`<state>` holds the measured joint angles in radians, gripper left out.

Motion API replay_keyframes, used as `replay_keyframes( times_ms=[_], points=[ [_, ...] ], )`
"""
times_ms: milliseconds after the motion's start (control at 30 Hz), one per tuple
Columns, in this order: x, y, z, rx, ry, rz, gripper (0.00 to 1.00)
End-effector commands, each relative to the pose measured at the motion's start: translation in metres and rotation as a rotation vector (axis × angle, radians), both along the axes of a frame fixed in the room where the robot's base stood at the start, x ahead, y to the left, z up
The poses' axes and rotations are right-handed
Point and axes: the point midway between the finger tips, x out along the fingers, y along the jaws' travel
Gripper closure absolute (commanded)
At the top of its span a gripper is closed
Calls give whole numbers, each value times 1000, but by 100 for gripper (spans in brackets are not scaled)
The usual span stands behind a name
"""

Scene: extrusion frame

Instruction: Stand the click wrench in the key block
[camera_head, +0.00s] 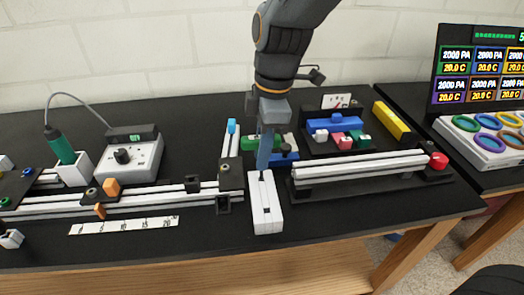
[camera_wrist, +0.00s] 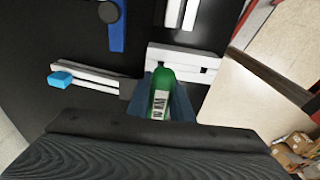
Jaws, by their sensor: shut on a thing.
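My gripper (camera_head: 263,164) points down at the back end of the key block (camera_head: 266,212), a long white block with dark slots in its top. In the wrist view the gripper is shut on a green handle with a white label, which I take to be the click wrench (camera_wrist: 162,78). The handle is between the two blue-grey fingers. The white block (camera_wrist: 172,53) is just beyond it in that view.
A blue piece with a dark knob (camera_wrist: 117,36) lies behind and right of the block. White rails (camera_head: 360,165) run to the right, and a rail with a cyan end (camera_head: 231,126) stands at the left. The black table is clear in front of the right rails.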

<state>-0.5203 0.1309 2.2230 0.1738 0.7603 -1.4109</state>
Motion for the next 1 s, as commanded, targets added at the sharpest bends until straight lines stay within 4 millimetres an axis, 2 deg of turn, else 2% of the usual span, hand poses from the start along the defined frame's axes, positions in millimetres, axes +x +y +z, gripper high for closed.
replay_keyframes(
  times_ms=[567,1000],
  points=[
    [0,0,-1,0,0,0,100],
    [0,0,-12,0,0,0,100]
  ],
)
